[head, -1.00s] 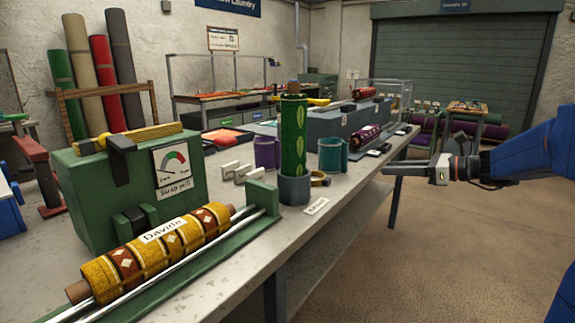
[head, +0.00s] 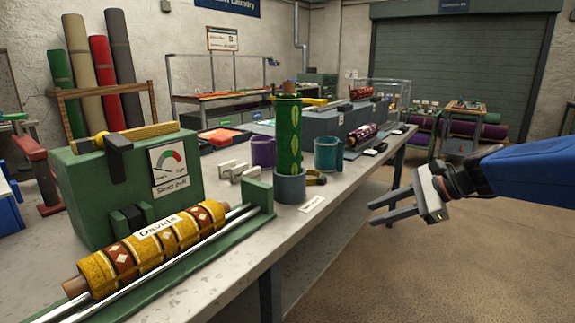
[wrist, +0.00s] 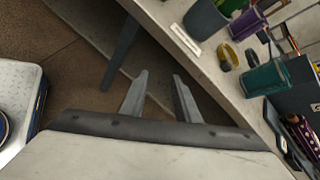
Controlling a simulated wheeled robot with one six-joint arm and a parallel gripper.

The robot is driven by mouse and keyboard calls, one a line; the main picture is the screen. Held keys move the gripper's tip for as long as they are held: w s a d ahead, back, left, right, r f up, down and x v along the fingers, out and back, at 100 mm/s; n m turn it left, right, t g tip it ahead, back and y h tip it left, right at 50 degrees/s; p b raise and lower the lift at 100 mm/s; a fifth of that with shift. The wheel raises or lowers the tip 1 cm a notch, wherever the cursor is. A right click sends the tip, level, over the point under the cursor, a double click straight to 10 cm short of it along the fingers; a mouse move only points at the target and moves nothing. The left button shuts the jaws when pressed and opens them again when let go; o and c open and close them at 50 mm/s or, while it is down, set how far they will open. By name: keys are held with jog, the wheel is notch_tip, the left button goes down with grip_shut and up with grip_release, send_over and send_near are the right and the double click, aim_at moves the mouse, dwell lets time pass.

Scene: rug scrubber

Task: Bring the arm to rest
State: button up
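My gripper (head: 382,205) is at the right of the head view, held out in the air beside the long table's near edge. Its two fingers are parted with nothing between them. In the wrist view my gripper (wrist: 160,88) is also open and empty, with the table's side and the floor beyond the fingertips. My blue arm reaches in from the right edge. The gripper touches nothing that I can see.
The long table (head: 335,212) bears a yellow patterned roll (head: 150,255), a green tester box (head: 85,205), a green roll (head: 289,135) upright in a grey cup and a teal cup (head: 329,154). The floor (head: 430,280) at the right is clear.

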jog(key=s+d+f+n+h, duration=0.2)
jog(key=s+f+n+h, duration=0.1)
jog(key=s+n, duration=0.3)
jog(key=s+d+f+n+h, duration=0.1)
jog(key=s+f+n+h, duration=0.2)
jog(key=s, duration=0.7)
jog(key=s+d+f+n+h, duration=0.2)
jog(key=s+f+n+h, duration=0.1)
jog(key=s+f+n, duration=0.3)
jog(key=s+n, duration=0.2)
jog(key=shift+s+d+f+n, duration=0.25)
jog(key=shift+s+d+n, duration=0.05)
jog(key=shift+d, duration=0.05)
